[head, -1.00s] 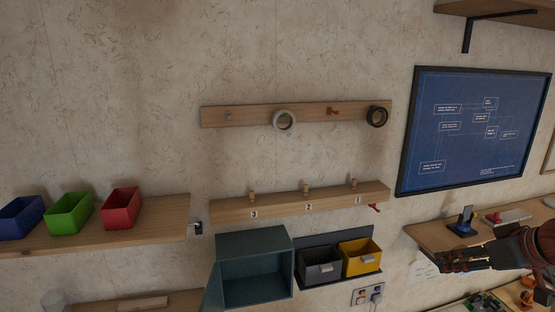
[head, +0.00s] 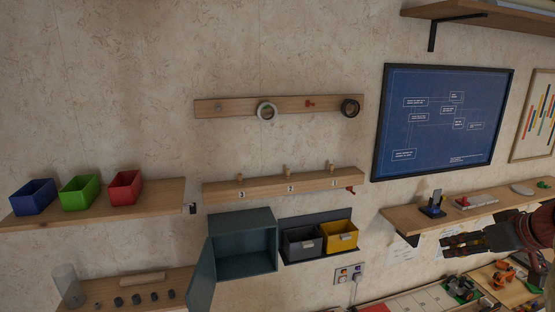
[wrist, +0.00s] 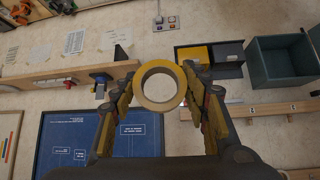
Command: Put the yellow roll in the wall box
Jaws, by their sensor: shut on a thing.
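My gripper (wrist: 165,92) is shut on the yellow roll (wrist: 137,86), a ring of tape held between the fingertips in the wrist view. In the head view my gripper (head: 448,244) is at the far right, in front of the wall below the right shelf; I cannot make out the roll there. The wall box (head: 210,262), teal, is at lower middle, well left of my gripper, with its front open and its door swung out to the left. It also shows in the wrist view (wrist: 256,72), at upper right. Its inside looks empty.
Grey (head: 303,250) and yellow (head: 342,243) bins hang right of the box. A peg rail (head: 270,189) runs above, and a higher rail (head: 225,106) holds a white and a black roll. The right shelf (head: 400,217) is close to my gripper.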

